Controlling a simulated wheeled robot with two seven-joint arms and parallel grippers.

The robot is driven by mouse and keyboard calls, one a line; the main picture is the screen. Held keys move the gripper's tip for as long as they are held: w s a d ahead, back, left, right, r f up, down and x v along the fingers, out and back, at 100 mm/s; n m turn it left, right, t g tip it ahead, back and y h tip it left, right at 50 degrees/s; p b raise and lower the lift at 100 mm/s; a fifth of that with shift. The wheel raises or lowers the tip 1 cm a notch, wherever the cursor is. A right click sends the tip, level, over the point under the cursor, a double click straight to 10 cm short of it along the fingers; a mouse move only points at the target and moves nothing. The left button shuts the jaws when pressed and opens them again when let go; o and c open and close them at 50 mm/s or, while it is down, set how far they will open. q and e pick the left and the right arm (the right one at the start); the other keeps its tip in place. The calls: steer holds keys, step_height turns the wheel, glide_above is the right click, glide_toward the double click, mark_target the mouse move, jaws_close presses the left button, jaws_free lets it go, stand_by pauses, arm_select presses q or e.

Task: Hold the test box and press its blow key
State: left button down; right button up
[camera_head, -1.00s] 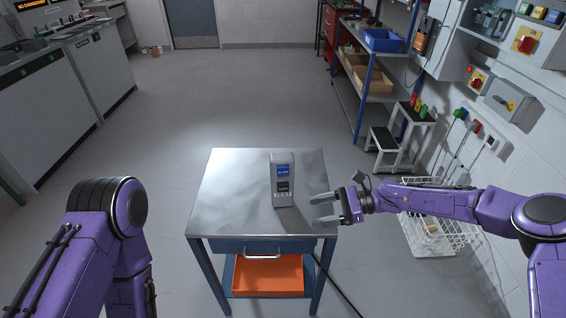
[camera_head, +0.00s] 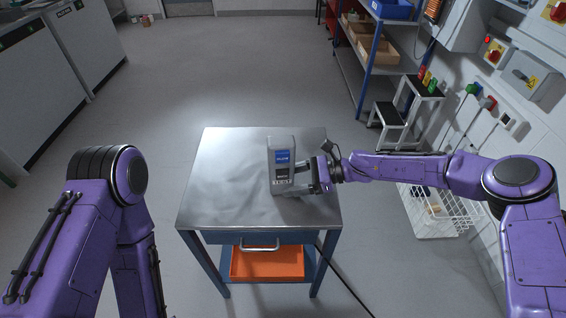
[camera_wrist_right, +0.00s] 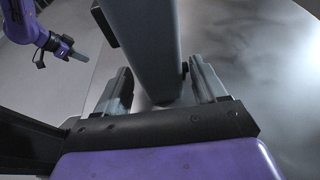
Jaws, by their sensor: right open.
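The test box (camera_head: 282,160) is a grey upright block with a blue panel and a darker area with small lettering below it. It stands on the metal table top (camera_head: 225,190). My right gripper (camera_head: 300,177) is at its right side, low down, with the jaws open. In the right wrist view the box (camera_wrist_right: 145,45) rises between the two open fingers of the gripper (camera_wrist_right: 165,88). I cannot make out the blow key. My left arm shows at the left of the head view, but its gripper is not there. The left gripper (camera_wrist_right: 75,52) shows small in the right wrist view; its jaws are unclear.
The table has a drawer with a handle (camera_head: 258,246) and an orange bin (camera_head: 268,263) below. A white wire basket (camera_head: 435,212) and a step stool (camera_head: 405,110) stand to the right. The table top left of the box is clear.

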steer(key=shift+b+x, duration=0.3)
steer(key=shift+x, duration=0.7)
steer(key=shift+r, duration=0.1)
steer(key=shift+c, duration=0.3)
steer(key=c, duration=1.1)
steer(key=shift+o, duration=0.2)
steer(key=shift+s, duration=0.1)
stand_by(0.9)
